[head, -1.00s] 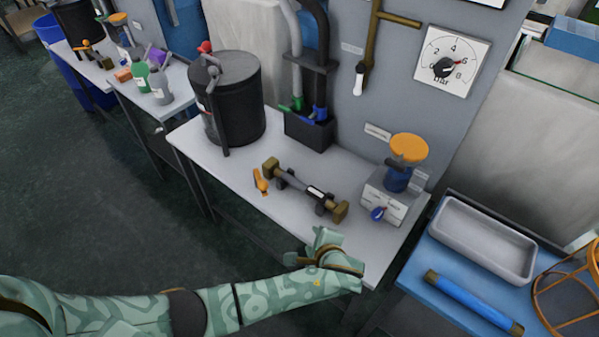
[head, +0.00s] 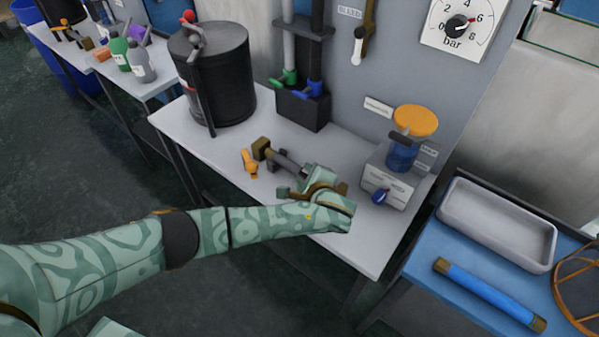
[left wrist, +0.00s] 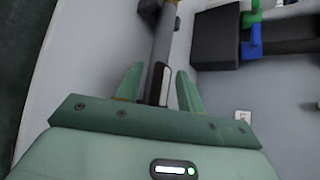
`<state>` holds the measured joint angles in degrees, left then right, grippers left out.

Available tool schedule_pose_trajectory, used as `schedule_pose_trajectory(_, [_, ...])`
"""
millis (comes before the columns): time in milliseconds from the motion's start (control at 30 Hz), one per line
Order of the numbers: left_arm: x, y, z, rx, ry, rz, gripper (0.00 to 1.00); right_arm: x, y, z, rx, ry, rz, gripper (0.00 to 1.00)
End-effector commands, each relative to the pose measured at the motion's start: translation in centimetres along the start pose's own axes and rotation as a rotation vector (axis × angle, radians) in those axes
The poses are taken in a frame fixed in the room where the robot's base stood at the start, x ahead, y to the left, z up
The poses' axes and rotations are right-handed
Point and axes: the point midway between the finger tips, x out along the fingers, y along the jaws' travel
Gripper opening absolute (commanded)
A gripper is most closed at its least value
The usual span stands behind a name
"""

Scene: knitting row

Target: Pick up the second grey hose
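A grey hose (head: 285,161) with brass ends lies in dark supports on the white table. Its left end shows in the head view; my left gripper (head: 303,188) covers much of its right part. In the left wrist view the grey hose (left wrist: 163,45), with a white label, runs between the two green fingers of my left gripper (left wrist: 158,86). The fingers are apart, with a gap on each side of the hose. How far below the fingertips the hose lies, I cannot tell. My right gripper is not in view.
An orange-yellow tool (head: 250,162) lies beside the hose's left end. A black pot (head: 215,80) stands at the back left. A blue hose (head: 487,294) and grey tray (head: 495,238) are on the blue table.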

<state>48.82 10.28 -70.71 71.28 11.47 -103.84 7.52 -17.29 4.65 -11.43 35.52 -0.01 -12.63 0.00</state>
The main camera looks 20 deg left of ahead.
Motion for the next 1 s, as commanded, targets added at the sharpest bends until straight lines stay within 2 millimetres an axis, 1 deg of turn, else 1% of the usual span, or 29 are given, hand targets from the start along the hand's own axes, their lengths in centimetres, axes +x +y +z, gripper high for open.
schedule_pose_trajectory(33, [1.4, 0.8, -0.7, 0.005, -0.001, 0.005, 0.38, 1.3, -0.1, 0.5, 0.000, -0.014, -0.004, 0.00])
schedule_pose_trajectory(133, [2.5, 0.6, -0.4, 0.004, -0.001, 0.004, 0.38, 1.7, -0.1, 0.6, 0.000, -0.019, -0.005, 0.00])
schedule_pose_trajectory(233, [2.9, 0.3, -0.3, 0.003, 0.000, 0.002, 0.38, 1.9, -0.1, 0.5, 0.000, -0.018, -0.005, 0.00])
schedule_pose_trajectory(400, [2.8, 0.1, -0.2, 0.002, 0.000, 0.001, 0.38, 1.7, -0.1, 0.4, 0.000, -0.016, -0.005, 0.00])
schedule_pose_trajectory(433, [2.8, 0.1, -0.2, 0.002, 0.000, 0.001, 0.35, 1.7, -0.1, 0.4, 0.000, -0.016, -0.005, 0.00])
schedule_pose_trajectory(467, [2.8, 0.1, -0.2, 0.002, 0.000, 0.001, 0.27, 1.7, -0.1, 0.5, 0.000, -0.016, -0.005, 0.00])
schedule_pose_trajectory(500, [2.8, 0.1, -0.2, 0.002, 0.000, 0.001, 0.16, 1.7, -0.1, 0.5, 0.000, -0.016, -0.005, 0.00])
schedule_pose_trajectory(533, [2.8, 0.1, -0.2, 0.002, 0.000, 0.001, 0.08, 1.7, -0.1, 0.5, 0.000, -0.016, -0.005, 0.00])
schedule_pose_trajectory(567, [2.8, 0.2, -0.2, 0.002, 0.000, 0.002, 0.01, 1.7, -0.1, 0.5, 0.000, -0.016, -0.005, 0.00])
schedule_pose_trajectory(867, [2.7, 0.1, -0.1, 0.002, 0.000, 0.001, 0.02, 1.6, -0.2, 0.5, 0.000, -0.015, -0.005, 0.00])
schedule_pose_trajectory(1000, [2.1, -0.8, 0.4, 0.000, 0.000, 0.001, 0.02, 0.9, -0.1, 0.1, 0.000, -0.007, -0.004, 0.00])
